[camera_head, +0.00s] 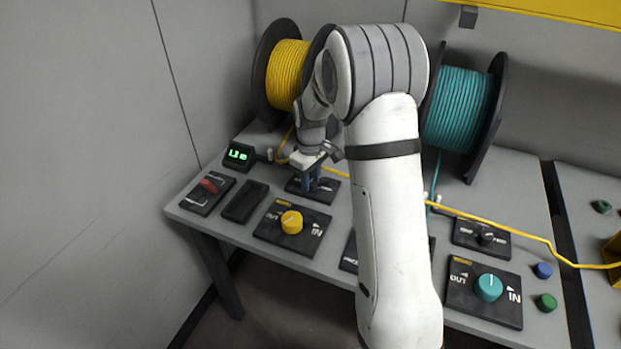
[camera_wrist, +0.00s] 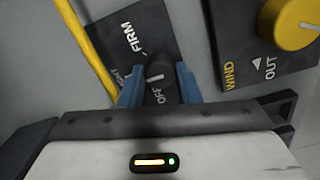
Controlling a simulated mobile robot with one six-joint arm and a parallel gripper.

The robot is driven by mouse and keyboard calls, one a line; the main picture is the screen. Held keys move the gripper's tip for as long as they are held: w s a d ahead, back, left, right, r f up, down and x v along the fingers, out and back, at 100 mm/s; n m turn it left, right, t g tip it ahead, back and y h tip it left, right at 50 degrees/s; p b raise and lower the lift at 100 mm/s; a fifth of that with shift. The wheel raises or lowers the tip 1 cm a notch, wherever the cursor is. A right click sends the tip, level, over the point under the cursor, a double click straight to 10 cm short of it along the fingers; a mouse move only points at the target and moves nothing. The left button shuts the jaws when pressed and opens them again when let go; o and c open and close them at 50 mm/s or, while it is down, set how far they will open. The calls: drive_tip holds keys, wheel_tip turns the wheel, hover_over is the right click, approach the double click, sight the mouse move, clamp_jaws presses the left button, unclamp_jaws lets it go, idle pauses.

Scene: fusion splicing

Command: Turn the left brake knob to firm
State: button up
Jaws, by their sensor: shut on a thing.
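The left brake knob (camera_wrist: 160,68) is a small dark knob on a black plate (camera_wrist: 128,22) marked FIRM, OFF and a partly hidden third word. A short white mark shows on the knob; I cannot tell for sure which word it points to. My gripper (camera_wrist: 160,84) has its blue fingers on either side of the knob and is shut on it. In the head view my gripper (camera_head: 311,181) reaches down onto the brake plate (camera_head: 328,189), and the knob is hidden there.
A yellow WIND knob (camera_head: 291,221) sits just in front, also close by in the wrist view (camera_wrist: 297,22). A yellow fibre (camera_wrist: 88,50) runs beside the plate. A yellow spool (camera_head: 287,75) and teal spool (camera_head: 458,108) stand behind. A green display (camera_head: 238,155) is left.

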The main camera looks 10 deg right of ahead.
sight(311, 182)
drive_tip(key=shift+m, duration=0.3)
drive_tip(key=m, duration=1.1)
drive_tip(key=shift+m, duration=0.3)
idle(0.4)
drive_tip(key=o, duration=1)
wheel_tip(311, 182, up, 7)
drive_tip(key=shift+d+r, duration=0.1)
drive_tip(key=shift+r, duration=0.3)
